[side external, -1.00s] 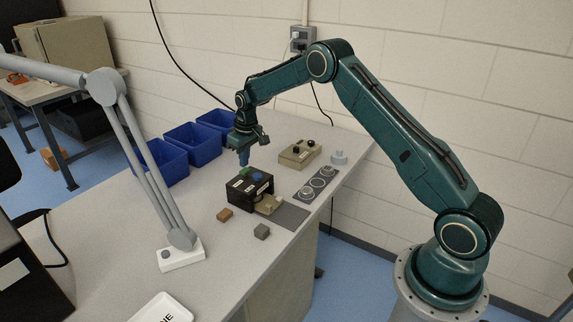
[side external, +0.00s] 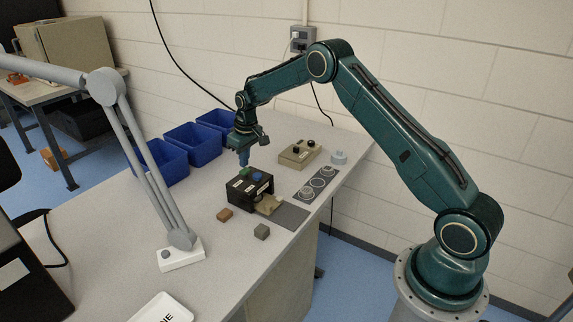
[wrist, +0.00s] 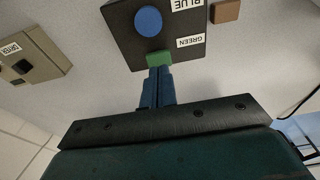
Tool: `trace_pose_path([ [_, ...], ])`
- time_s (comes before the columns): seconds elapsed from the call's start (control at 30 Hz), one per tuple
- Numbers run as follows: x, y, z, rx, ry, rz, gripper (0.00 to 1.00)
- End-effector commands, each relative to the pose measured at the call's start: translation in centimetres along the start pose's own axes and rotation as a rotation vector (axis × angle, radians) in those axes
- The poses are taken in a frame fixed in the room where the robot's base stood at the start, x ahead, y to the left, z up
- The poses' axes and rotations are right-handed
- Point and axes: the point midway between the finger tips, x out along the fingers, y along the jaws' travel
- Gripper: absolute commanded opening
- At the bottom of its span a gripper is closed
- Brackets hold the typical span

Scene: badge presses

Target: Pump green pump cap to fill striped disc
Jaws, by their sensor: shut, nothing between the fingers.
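A black press box (side external: 240,200) stands on the table with a green pump cap (side external: 245,171) and a blue cap (side external: 257,176) on top. In the wrist view the green cap (wrist: 158,59) sits just beyond my fingertips, next to a GREEN label (wrist: 190,41); the blue cap (wrist: 148,21) is farther off. My gripper (side external: 244,163) points down, shut and empty, just above the green cap. In the wrist view my gripper (wrist: 160,72) overlaps the green cap's near edge; I cannot tell if they touch. No stripes can be made out on any disc.
A tan slide (side external: 268,205) sticks out of the box's front. Blue bins (side external: 193,145) stand behind.

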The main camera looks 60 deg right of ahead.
Motion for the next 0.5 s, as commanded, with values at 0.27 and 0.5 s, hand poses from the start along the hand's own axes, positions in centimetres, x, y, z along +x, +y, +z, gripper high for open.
trace_pose_path([
  [0.27, 0.58, 0.0, 0.09, 0.0, 0.0, 0.0, 0.0],
  [0.5, 1.1, 0.0, 0.19, 0.0, -0.002, 0.0, 0.0],
])
